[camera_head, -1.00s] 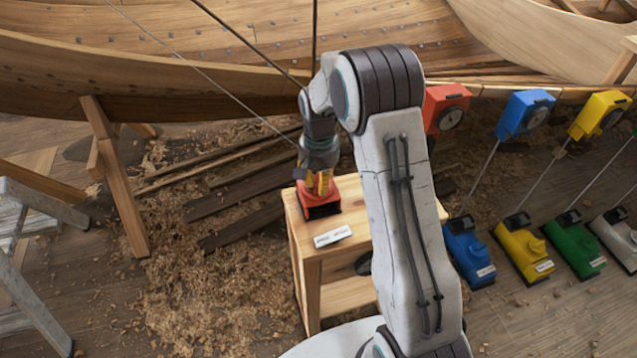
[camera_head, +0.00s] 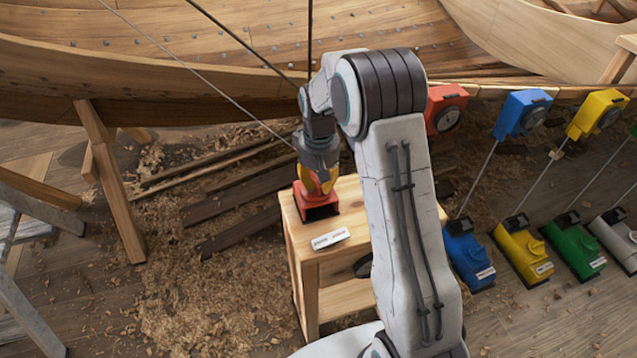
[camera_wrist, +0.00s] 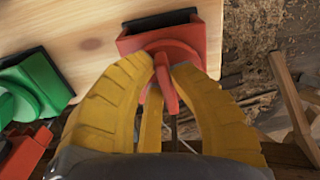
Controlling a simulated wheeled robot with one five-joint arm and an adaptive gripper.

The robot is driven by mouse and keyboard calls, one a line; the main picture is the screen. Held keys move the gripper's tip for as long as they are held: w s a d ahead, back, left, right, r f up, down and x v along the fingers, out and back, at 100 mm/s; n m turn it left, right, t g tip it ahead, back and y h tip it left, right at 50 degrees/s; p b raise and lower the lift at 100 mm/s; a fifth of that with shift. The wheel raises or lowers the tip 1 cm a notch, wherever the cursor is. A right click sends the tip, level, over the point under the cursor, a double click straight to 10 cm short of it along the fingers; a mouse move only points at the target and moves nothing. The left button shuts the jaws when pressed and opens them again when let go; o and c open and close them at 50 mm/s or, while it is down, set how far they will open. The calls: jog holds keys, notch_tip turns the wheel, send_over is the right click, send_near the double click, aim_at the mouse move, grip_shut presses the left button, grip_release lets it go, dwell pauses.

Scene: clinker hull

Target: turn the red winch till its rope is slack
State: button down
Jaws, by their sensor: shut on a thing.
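In the wrist view, my yellow fingers (camera_wrist: 163,90) are shut on the red knob (camera_wrist: 166,84) on top of the winch (camera_wrist: 163,42). The red dial box (camera_head: 445,108) stands behind my arm; its dial reading is too small to tell. My arm hides any line between that box and the winch, so I cannot tell how tight the rope is.
The wooden stand (camera_head: 307,283) has a lower shelf. Blue (camera_head: 467,252), yellow (camera_head: 523,250) and green (camera_head: 573,247) winches stand on the right. A green winch (camera_wrist: 35,87) and another red part (camera_wrist: 22,158) show left in the wrist view. A hull and its prop (camera_head: 115,190) stand behind.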

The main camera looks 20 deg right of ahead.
dwell(0.4)
jog(key=c, duration=1.1)
grip_release()
notch_tip(320, 180, up, 12)
